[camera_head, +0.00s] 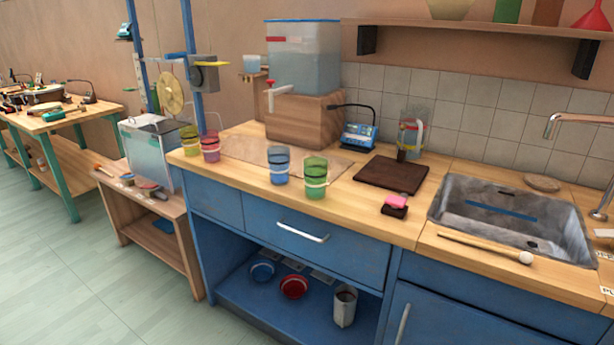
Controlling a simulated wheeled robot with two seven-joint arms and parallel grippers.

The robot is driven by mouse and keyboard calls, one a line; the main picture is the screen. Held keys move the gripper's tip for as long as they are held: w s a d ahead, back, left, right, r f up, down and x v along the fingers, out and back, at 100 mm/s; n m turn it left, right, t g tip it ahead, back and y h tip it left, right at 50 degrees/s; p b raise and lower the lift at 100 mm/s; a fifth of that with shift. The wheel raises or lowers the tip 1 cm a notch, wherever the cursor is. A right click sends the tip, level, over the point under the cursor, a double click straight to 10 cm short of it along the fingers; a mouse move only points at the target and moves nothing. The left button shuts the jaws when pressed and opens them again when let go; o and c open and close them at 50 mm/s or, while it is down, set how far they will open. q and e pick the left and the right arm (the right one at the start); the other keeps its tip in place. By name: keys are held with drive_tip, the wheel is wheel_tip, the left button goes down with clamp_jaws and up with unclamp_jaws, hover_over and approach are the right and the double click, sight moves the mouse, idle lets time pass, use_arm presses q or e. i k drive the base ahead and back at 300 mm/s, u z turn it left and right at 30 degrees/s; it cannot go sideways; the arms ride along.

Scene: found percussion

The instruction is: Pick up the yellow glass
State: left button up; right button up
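The yellow glass (189,140) stands upright at the far left end of the wooden counter (240,175). The pinkish-red glass (210,148) stands close beside it on the right. A blue glass (279,166) and a green glass (315,179) stand further right, near the counter's front. Each glass has a pale band around it. Neither of my grippers is in view.
A clear water tank (302,58) with a red-handled tap stands on a wooden block (300,120) at the back. A lower bench (150,210) stands left.

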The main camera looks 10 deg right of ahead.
sight(189, 133)
drive_tip(key=u, duration=0.8)
drive_tip(key=i, duration=1.1)
drive_tip(key=u, duration=0.4)
drive_tip(key=i, duration=1.25)
drive_tip(key=z, duration=0.7)
